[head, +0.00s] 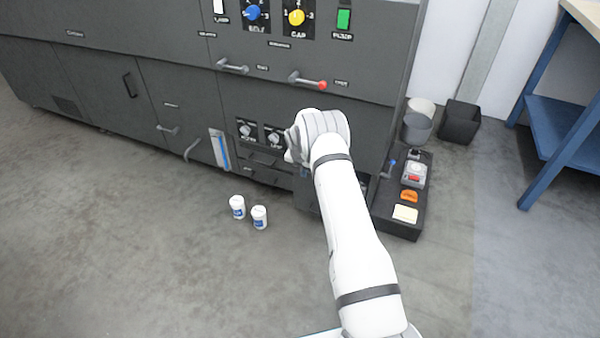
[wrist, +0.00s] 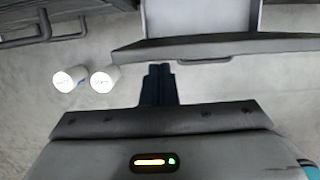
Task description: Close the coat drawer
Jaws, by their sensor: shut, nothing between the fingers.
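In the wrist view an open drawer shows at the top right, with a pale inside and a dark front panel (wrist: 225,47) that has a handle on its outer side. I cannot read a label on it. In the head view my arm covers most of this area, and only a dark part of what seems to be the drawer (head: 306,196) shows beside the arm. My gripper (wrist: 159,72) is shut and empty. In the wrist view its dark fingertips lie just below the drawer front; I cannot tell whether they touch it.
Two white jars, left (head: 237,207) and right (head: 259,217), stand on the floor left of my arm. A low dark tray (head: 400,229) with small items stands to the right. Bins (head: 460,122) and a blue bench (head: 560,120) are farther right. The front-left floor is clear.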

